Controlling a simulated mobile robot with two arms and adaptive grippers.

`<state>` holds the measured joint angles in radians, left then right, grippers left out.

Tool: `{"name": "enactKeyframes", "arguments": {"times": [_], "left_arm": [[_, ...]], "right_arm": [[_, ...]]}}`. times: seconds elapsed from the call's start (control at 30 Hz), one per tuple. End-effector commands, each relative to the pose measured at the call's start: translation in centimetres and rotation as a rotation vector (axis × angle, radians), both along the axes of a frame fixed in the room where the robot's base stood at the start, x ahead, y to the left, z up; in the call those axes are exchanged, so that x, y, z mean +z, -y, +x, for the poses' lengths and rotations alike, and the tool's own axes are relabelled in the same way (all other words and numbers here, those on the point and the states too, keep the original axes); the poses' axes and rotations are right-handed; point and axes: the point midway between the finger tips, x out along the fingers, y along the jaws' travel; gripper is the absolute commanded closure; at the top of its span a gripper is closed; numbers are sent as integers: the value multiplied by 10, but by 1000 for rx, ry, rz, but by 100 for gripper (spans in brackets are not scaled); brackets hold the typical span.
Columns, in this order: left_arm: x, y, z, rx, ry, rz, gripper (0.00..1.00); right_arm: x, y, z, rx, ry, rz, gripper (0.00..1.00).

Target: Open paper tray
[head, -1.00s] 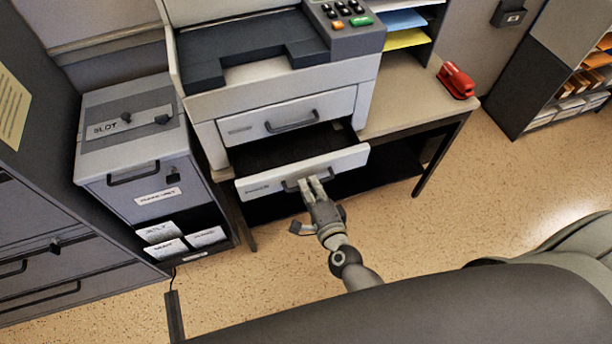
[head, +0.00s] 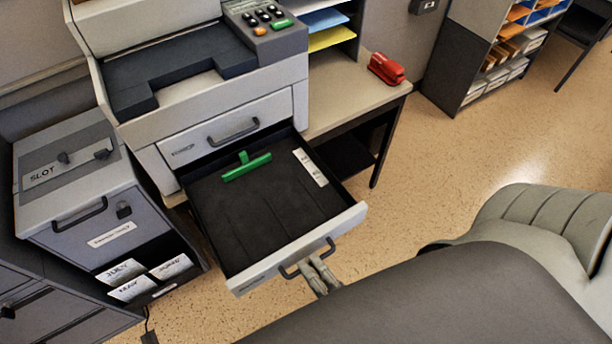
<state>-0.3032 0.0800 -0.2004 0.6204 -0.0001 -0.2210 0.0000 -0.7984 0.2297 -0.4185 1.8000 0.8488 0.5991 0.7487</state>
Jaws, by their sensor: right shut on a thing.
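The paper tray (head: 222,232) is the lower drawer of the grey copier (head: 190,110). It is pulled far out, and its dark inside shows. A green guide (head: 246,166) and a white label strip (head: 310,167) lie inside, with no paper in view. My right gripper (head: 316,268) is shut on the dark handle (head: 307,259) at the tray's front. Most of the right arm is hidden behind my own body. My left gripper is not in view.
The upper drawer (head: 225,132) is closed. A shred cabinet marked SLOT (head: 80,200) stands close on the left. A red stapler (head: 386,68) sits on the table (head: 345,98) at right. The floor on the right is clear.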

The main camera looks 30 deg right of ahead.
Motion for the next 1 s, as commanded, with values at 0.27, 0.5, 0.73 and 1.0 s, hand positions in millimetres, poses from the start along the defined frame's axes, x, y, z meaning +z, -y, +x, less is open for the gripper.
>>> {"name": "enactKeyframes", "arguments": {"times": [0.27, 0.5, 0.73, 1.0], "left_arm": [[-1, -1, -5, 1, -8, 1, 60], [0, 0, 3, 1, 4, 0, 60], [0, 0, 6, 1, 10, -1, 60], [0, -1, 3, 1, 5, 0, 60]], "right_arm": [[0, 0, -1, 0, 0, 0, 100], [0, 0, -1, 0, 0, 0, 70], [0, 0, -1, 0, 0, 0, 68], [3, 0, -19, 1, -4, 0, 68]]}}
